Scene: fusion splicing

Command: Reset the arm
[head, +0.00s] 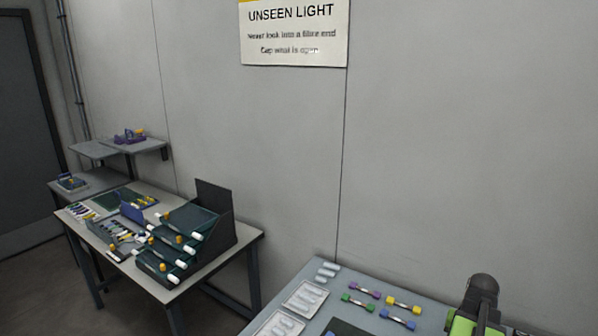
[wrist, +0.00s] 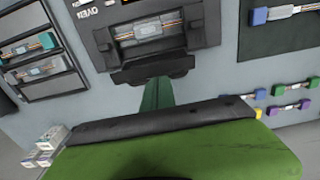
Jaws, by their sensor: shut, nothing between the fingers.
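My gripper (wrist: 157,93) shows in the wrist view as a dark green narrow shape ahead of a wide green body with a black edge. It is shut and empty. Its tip is in front of a dark machine (wrist: 152,35) that has a clear-covered slot with thin coloured lines. I cannot tell whether the tip touches the machine. In the head view only a green and black part of my arm shows at the bottom right; the fingertips are not visible there.
A grey bench (head: 325,290) holds small coloured-ended pieces (head: 359,299) and white trays (head: 304,298). A second table (head: 250,236) at the left bears a stepped dark rack (head: 215,208). A wall sign (head: 294,33) hangs above. Floor lies between the tables and door (head: 22,130).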

